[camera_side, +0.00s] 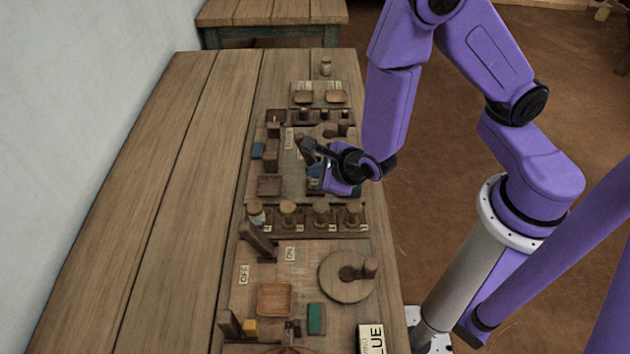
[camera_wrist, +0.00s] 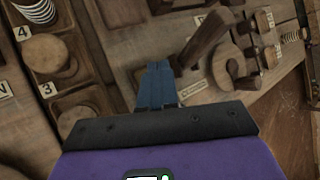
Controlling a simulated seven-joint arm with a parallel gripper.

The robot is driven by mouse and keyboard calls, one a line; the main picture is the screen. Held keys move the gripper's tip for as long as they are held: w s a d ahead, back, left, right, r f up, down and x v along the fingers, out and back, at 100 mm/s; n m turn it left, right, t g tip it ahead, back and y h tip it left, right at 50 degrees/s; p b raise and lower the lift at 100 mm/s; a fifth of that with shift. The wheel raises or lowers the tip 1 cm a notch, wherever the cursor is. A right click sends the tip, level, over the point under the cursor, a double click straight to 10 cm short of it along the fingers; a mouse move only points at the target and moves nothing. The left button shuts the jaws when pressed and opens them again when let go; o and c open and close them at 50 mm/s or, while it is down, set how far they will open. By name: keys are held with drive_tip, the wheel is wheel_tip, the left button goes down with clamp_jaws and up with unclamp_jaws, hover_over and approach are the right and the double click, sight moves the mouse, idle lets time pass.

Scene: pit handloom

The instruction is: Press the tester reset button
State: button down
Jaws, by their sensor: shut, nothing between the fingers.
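My gripper (camera_side: 314,183) is low over the middle of the board in the side view, its fingertips pointing down toward it. In the wrist view its two blue fingers (camera_wrist: 157,84) are together with nothing between them. A dark wooden lever (camera_wrist: 203,38) stands close to the right of the fingertips there. I cannot make out which part is the tester reset button; the area under the hand is hidden, and I cannot tell whether the fingertips touch anything.
Several capped posts (camera_side: 288,212) stand in a row in front of the hand. A round wooden disc with a knob (camera_side: 343,288), a shallow tray (camera_side: 274,300) and a green block (camera_side: 316,319) are nearer. The left planks (camera_side: 165,200) are clear.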

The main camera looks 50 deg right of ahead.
drive_tip(key=shift+f, duration=0.2)
drive_tip(key=shift+f, duration=0.2)
drive_tip(key=shift+f, duration=0.55)
idle(0.8)
drive_tip(key=shift+r, duration=1)
drive_tip(key=shift+r, duration=2.5)
